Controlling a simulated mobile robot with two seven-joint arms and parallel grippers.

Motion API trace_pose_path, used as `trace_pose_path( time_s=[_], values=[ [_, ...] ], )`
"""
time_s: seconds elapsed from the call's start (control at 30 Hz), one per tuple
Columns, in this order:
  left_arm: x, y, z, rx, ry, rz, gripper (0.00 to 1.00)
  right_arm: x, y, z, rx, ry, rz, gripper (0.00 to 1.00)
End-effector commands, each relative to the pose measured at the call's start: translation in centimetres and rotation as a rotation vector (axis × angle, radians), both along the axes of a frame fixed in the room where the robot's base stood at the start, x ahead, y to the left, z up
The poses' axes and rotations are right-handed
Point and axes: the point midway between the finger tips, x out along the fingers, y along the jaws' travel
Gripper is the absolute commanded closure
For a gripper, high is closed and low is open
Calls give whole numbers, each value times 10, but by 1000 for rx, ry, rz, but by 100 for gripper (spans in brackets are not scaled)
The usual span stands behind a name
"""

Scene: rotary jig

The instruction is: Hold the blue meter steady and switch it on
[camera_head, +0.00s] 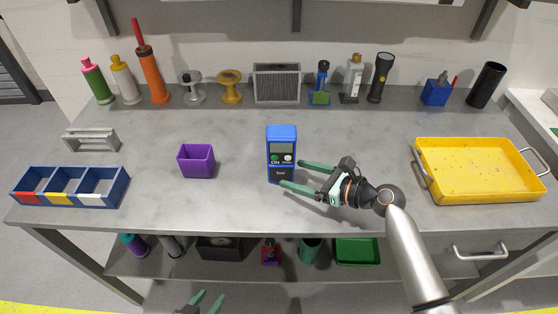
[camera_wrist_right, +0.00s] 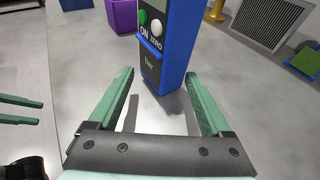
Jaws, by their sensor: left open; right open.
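The blue meter (camera_head: 282,137) stands upright near the middle of the grey table. Its dark face has a display, a green ON button (camera_wrist_right: 142,17) and a white ZERO button (camera_wrist_right: 157,27); "bar" is printed below. My right gripper (camera_head: 292,174) is open at the meter's lower right in the head view. In the right wrist view, the meter (camera_wrist_right: 176,60) stands just ahead of its spread fingers (camera_wrist_right: 159,74); contact cannot be told. My left gripper (camera_head: 207,302) is open and empty, in front of the table at the bottom; its fingers show at left in the wrist view.
A purple box (camera_head: 196,162) stands left of the meter, with a blue divided bin (camera_head: 108,190) farther left. A yellow tray (camera_head: 480,198) is at right. Bottles, spools, a grey filter (camera_head: 277,83) and a flashlight (camera_head: 381,77) line the back. The table around the meter is clear.

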Motion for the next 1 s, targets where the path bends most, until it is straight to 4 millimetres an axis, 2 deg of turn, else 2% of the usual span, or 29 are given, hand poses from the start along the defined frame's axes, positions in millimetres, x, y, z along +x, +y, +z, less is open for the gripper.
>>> trace_pose_path(
  time_s=[0.03,0.3,0.77,1.0],
  values=[
    [0,0,-10,0,0,0,50,5,6,-6,0,-4,0,17],
    [-1,0,-6,-1,1,1,50,20,29,-11,-1,-1,0,17],
    [0,0,-7,-1,1,1,50,24,35,-13,-2,-1,1,18],
    [0,0,-7,0,0,0,50,24,35,-13,-1,0,0,45]
  ],
)
